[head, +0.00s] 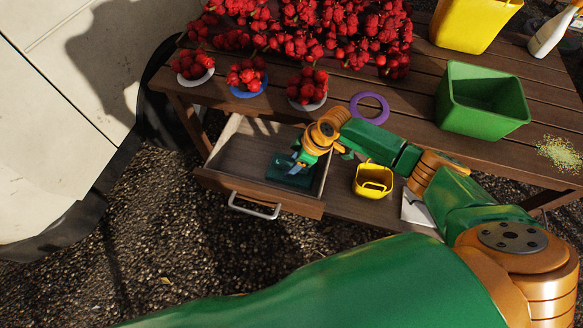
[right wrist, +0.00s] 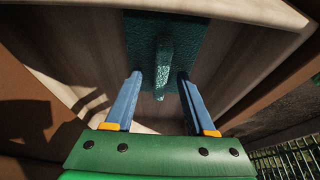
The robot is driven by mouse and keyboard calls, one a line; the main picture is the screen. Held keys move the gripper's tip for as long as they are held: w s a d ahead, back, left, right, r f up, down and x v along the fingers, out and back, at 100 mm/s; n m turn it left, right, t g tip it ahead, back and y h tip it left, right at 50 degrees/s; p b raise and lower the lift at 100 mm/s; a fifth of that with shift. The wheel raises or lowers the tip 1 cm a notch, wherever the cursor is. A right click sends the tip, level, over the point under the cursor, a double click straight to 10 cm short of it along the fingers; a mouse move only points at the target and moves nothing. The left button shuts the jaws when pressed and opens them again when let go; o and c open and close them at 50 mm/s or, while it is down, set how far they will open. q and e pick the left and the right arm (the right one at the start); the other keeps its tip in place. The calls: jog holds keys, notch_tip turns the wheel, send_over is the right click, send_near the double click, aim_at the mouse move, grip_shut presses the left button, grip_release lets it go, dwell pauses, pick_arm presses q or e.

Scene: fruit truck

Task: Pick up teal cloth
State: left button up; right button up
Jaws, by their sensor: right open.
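The teal cloth (head: 279,173) lies in the open drawer (head: 243,159), near the drawer's right front corner. In the right wrist view the cloth (right wrist: 192,30) lies flat on the drawer floor, with a raised fold standing up in its middle. My right gripper (head: 298,168) reaches down into the drawer over the cloth and hides part of it. In the right wrist view the blue fingers of my right gripper (right wrist: 160,82) are apart, one on each side of the fold. A gap shows between the fold and each finger. My left gripper is out of view.
The wooden table (head: 408,98) above holds piles of red fruit, small bowls of fruit, a purple ring (head: 369,98) and a green bin (head: 485,122). A yellow basket (head: 373,183) stands on the lower shelf, right of the drawer. The drawer's walls are close around the gripper.

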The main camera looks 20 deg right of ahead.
aim_at(288, 163)
jog(key=shift+s, duration=0.1)
jog(key=shift+f, duration=0.15)
jog(key=shift+c, duration=0.4)
grip_shut()
notch_tip(288, 163, up, 3)
jog(key=shift+r, duration=0.2)
jog(key=s+a+r+p, duration=0.2)
jog(key=s+r, duration=0.8)
jog(key=s, duration=0.3)
jog(key=shift+s, duration=0.4)
